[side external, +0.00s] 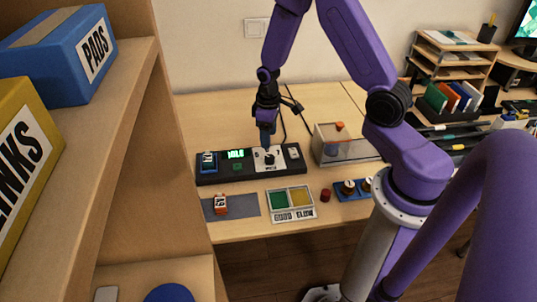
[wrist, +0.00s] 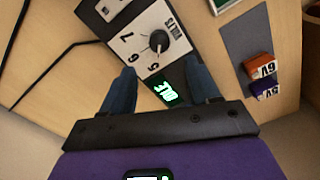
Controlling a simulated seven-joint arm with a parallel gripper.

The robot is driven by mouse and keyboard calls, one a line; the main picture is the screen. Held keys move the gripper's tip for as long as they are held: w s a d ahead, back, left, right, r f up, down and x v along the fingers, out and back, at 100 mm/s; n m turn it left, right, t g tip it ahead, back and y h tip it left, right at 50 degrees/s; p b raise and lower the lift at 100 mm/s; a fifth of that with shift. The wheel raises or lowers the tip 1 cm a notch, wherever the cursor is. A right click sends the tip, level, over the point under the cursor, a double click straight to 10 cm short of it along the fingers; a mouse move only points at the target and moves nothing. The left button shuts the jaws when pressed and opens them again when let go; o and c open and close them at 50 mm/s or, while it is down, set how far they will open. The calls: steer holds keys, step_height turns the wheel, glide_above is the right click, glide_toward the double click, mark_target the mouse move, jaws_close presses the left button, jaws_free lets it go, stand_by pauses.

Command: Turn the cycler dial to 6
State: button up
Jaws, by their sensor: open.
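The cycler (side external: 238,175) is a long black unit on the table with a lit green display. Its dial is a black knob (wrist: 158,40) on a white plate (wrist: 131,42) marked 5, 6, 7 and VOLTS in the wrist view. I cannot tell exactly which number the knob points at. My gripper (wrist: 162,88) is open and empty, with a finger at each side of the frame's middle and the green display (wrist: 167,93) showing between them. In the side view my gripper (side external: 267,138) points down just above the dial plate (side external: 261,165), apart from the knob as far as I can see.
A green-and-yellow tray (side external: 290,214), a red cylinder (side external: 325,195) and a clear box (side external: 346,143) stand near the cycler. A wooden shelf (side external: 135,110) rises at the left. Black cables (side external: 298,108) run behind the gripper.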

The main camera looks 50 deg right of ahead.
mark_target(269, 157)
steer(key=shift+f, duration=4.35)
steer(key=c, duration=1)
